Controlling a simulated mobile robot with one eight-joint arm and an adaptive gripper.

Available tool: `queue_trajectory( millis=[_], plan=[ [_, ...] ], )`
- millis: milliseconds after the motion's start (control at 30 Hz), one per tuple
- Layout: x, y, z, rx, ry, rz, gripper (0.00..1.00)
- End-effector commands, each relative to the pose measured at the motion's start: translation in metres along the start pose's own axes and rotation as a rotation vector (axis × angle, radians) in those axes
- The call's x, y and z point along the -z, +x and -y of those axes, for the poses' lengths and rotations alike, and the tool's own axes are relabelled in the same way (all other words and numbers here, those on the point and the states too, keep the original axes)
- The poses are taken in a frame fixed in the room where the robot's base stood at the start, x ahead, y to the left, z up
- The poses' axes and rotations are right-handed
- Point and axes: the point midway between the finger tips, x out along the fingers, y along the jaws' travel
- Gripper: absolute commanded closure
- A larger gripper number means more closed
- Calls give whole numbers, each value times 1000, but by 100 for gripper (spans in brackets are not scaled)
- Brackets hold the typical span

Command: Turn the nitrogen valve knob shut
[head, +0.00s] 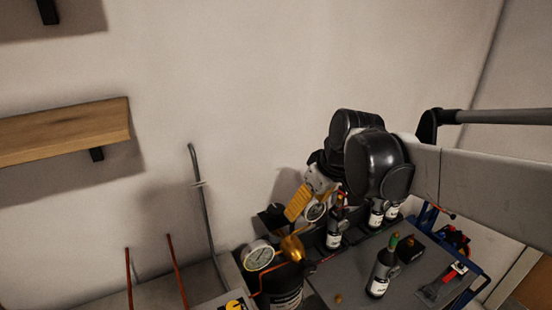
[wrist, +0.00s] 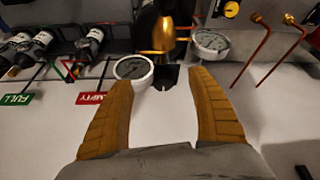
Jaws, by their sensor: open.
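A brass regulator (head: 291,248) sits on top of a dark cylinder (head: 287,299), between two round white gauges (head: 258,256); the second gauge (head: 316,211) is close to my gripper. The wrist view shows the brass body (wrist: 163,36) and the gauges (wrist: 132,68) (wrist: 211,43) on either side. A black part (wrist: 165,77), possibly the valve knob, lies between my fingertips in that picture; I cannot tell its depth. My gripper (wrist: 161,77) is open, its yellow-brown fingers spread and empty.
Copper rods (head: 177,264) and a grey pipe (head: 203,210) rise at left.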

Motion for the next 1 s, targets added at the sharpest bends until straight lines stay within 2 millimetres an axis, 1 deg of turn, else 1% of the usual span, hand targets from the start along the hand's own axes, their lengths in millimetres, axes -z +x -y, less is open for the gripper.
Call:
queue_trajectory(
  millis=[33,100,400,500,667,767,1000],
  plan=[
    [12,-8,-2,11,-18,4,32],
    [21,2,-5,29,-52,8,32],
    [62,26,-14,108,-189,21,32],
    [70,33,-15,128,-223,23,32],
    [73,47,-14,139,-242,23,32],
    [71,63,-12,138,-241,23,32],
    [69,111,-6,138,-241,23,32]
  ],
)
